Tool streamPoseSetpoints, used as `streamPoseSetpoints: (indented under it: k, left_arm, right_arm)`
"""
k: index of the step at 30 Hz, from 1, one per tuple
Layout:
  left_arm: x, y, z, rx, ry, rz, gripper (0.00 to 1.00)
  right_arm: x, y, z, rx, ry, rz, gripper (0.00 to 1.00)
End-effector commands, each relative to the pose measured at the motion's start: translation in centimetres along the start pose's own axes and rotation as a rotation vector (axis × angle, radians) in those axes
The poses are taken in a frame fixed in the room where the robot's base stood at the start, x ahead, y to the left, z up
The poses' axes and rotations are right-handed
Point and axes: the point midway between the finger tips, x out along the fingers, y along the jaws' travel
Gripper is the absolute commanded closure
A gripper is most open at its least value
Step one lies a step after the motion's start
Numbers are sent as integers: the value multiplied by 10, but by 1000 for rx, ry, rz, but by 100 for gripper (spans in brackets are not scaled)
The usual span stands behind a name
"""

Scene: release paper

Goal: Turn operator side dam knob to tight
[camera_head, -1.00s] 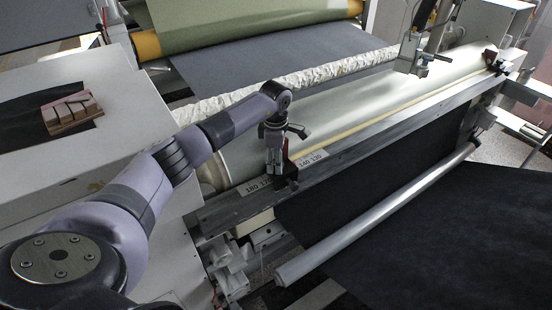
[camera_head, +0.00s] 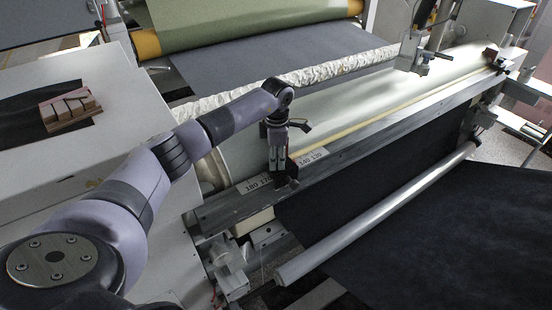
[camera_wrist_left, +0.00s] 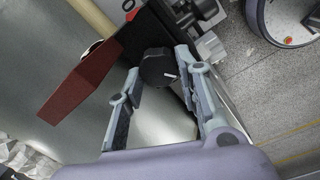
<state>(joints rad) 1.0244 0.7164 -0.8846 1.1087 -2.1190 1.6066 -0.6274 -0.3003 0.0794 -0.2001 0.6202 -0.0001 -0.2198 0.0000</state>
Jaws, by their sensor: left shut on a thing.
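The operator side dam knob (camera_wrist_left: 157,68) is round and black with a white pointer mark, which points right in the left wrist view. My left gripper (camera_wrist_left: 158,62) has one finger on each side of it and is shut on it. In the head view my left gripper (camera_head: 279,168) points down at the near end of the long metal bar, where the fingers hide the knob. A dark red dam plate (camera_wrist_left: 84,88) lies left of the knob in the wrist view. My right gripper is not in view.
The long grey bar (camera_head: 400,115) runs to the far right beside a pale roller (camera_head: 350,100). A label with numbers (camera_head: 257,184) sits close to my fingers. A metal rod (camera_head: 370,215) lies in front. Wooden blocks (camera_head: 68,108) rest on the left cabinet.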

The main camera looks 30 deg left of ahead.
Motion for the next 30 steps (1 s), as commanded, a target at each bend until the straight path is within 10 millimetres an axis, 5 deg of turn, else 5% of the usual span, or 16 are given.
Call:
streamPoseSetpoints:
  k: [16, 17, 25, 30]
  left_arm:
    - [0, -1, 0, -145, 10, 0, 96]
    - [0, -1, 0, -145, 10, 0, 66]
    - [0, -1, 0, -144, 10, 0, 48]
    - [0, -1, 0, -143, 10, 0, 48]
  right_arm:
    - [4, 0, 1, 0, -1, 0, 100]
    - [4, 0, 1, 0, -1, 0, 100]
    - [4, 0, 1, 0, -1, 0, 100]
    - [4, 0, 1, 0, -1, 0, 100]
